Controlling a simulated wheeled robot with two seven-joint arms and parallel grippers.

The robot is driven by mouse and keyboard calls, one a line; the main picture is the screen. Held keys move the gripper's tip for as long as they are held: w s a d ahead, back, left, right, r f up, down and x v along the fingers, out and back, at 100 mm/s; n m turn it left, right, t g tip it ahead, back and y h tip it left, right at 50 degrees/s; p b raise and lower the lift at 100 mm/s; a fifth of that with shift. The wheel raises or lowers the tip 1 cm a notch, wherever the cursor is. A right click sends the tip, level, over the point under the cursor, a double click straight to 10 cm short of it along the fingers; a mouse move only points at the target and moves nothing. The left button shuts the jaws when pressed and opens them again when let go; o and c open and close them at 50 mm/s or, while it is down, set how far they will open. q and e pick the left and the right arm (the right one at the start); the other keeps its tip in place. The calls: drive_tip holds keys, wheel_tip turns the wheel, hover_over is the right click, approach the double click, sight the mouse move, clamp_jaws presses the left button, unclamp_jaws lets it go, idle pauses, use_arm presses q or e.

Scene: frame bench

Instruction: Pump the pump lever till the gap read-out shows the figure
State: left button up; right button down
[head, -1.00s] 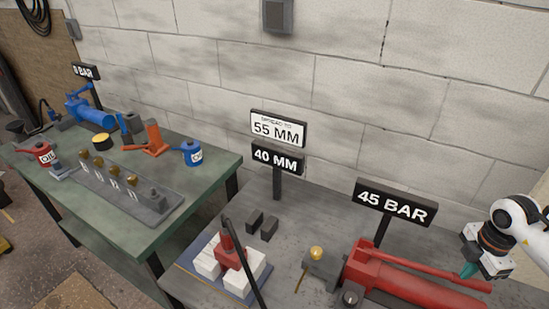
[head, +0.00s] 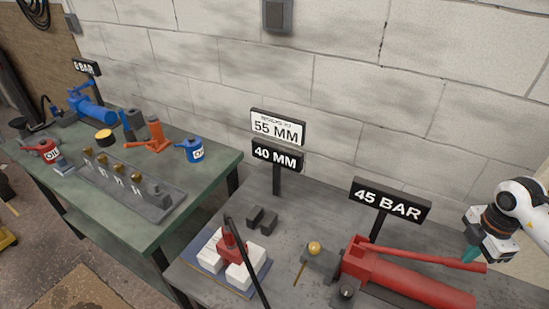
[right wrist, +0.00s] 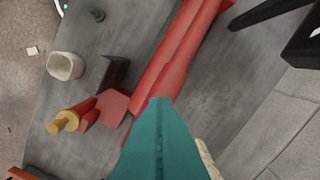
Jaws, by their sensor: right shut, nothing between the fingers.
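The red pump (head: 420,287) lies on the grey bench at the right, with its long red pump lever (head: 425,257) above the body. My right gripper (head: 470,257) is at the lever's free end, its teal fingers shut with nothing between them. In the right wrist view the teal fingertips (right wrist: 162,101) overlap the red pump; contact with the lever is unclear. The gap read-out (head: 277,156) shows 40 MM, under a white plate (head: 277,127) reading 55 MM. The pressure sign (head: 390,200) reads 45 BAR. My left gripper is out of view.
A red spreader (head: 231,245) stands among white blocks on the bench, with a dark hose in front. A brass-knobbed valve (head: 314,248) is left of the pump. A green table (head: 110,220) holds a blue pump (head: 92,110) and oil cans. A block wall stands behind.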

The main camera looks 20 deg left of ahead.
idle(0.3)
wheel_tip(320, 180, down, 9)
drive_tip(key=b, duration=0.6)
drive_tip(key=shift+r, duration=0.1)
wheel_tip(320, 180, up, 9)
drive_tip(key=p, duration=0.6)
drive_tip(key=shift+p, duration=0.3)
drive_tip(key=shift+f, duration=0.2)
